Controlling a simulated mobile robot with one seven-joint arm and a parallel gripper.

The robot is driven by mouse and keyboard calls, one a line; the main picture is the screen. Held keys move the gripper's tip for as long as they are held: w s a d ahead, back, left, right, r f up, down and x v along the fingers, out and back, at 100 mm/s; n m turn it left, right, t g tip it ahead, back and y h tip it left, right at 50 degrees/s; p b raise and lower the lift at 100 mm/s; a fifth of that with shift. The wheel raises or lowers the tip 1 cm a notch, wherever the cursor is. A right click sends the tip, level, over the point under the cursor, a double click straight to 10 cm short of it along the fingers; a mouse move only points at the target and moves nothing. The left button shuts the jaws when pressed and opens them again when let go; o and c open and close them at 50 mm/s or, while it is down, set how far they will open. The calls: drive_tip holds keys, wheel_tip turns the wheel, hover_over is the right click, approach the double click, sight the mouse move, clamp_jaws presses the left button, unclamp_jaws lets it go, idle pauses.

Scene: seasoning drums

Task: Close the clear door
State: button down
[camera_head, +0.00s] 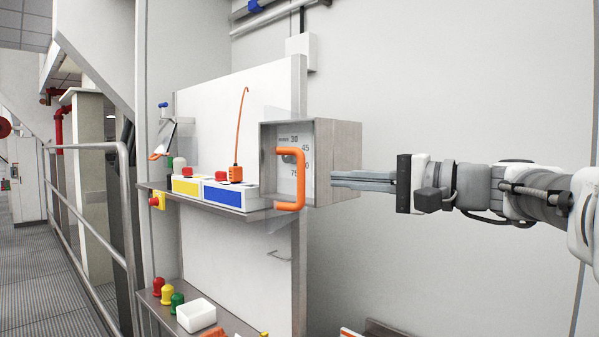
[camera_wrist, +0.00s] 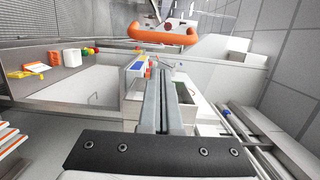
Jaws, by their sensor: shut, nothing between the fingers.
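The clear door (camera_head: 268,125) is a see-through panel with faint edges, standing in front of a grey metal box on the wall panel. It appears to stand open, but its exact angle is hard to tell. Its thick orange handle (camera_head: 291,180) overlaps the box front; an orange handle also shows at the top of the wrist view (camera_wrist: 150,37). The grey box (camera_head: 338,160) has a dial face with numbers inside. My gripper (camera_head: 333,180) is shut and empty, its fingertips at the right side of the box. I cannot tell whether they touch it.
A shelf left of the box holds a blue-fronted unit (camera_head: 222,196), a yellow-fronted unit (camera_head: 185,186) and an upright orange cable (camera_head: 240,130). A lower shelf holds coloured knobs (camera_head: 167,295) and a white tray (camera_head: 196,316). A metal railing (camera_head: 88,150) stands left.

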drive_tip(key=shift+s+a+p, duration=0.15)
drive_tip(key=shift+s+a, duration=0.1)
drive_tip(key=shift+a, duration=0.65)
drive_tip(key=shift+s+a+p, duration=0.15)
drive_tip(key=shift+s+a, duration=0.05)
drive_tip(key=shift+a, duration=0.65)
drive_tip(key=shift+a, duration=0.1)
